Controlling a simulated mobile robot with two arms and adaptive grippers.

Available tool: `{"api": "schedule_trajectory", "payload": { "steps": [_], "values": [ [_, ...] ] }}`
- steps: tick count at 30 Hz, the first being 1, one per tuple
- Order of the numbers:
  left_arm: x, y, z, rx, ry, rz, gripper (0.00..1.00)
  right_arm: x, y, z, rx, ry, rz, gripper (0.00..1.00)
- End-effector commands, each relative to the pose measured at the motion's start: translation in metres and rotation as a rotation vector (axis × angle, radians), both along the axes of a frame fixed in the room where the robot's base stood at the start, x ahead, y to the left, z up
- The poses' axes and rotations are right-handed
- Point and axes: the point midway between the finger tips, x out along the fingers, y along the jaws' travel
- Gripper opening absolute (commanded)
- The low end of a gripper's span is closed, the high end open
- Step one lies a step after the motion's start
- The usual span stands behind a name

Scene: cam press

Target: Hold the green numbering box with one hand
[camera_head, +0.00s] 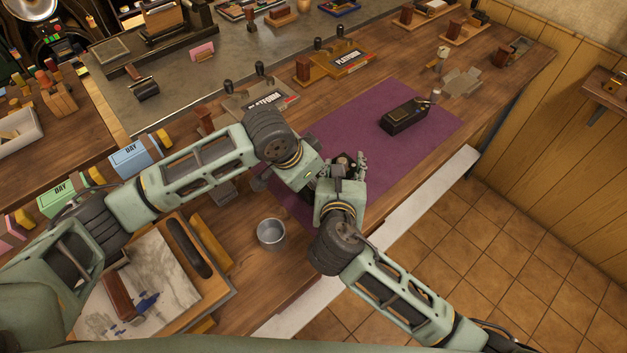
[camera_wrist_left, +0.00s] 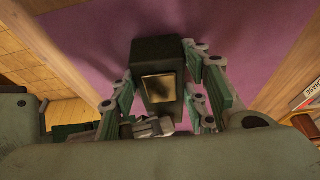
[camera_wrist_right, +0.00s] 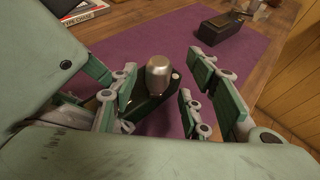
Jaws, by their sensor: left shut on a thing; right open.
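The numbering box is a dark, nearly black-green block in the left wrist view (camera_wrist_left: 157,50), with a square brass-coloured face. My left gripper (camera_wrist_left: 160,82) has its fingers on both sides of this box and is shut on it. In the right wrist view the box (camera_wrist_right: 152,107) carries a rounded metal knob (camera_wrist_right: 159,74). My right gripper (camera_wrist_right: 163,95) is open, with its fingers spread either side of the knob and box. In the head view the two grippers meet over the near part of the purple mat (camera_head: 345,128); the box is mostly hidden there.
A second, black box (camera_head: 404,117) lies on the mat's far part. A metal cup (camera_head: 271,233) stands near the table's front edge. A blue DAY box (camera_head: 131,157) and a green DAY box (camera_head: 60,197) stand at left. The mat between the grippers and the black box is clear.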

Motion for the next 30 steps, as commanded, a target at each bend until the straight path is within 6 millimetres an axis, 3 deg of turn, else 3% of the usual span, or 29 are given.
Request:
{"api": "schedule_trajectory", "payload": {
  "steps": [30],
  "values": [
    [0.001, 0.002, 0.000, 0.003, -0.001, 0.003, 0.19, 0.001, 0.000, 0.052, 0.004, -0.005, -0.001, 0.44]
  ]
}}
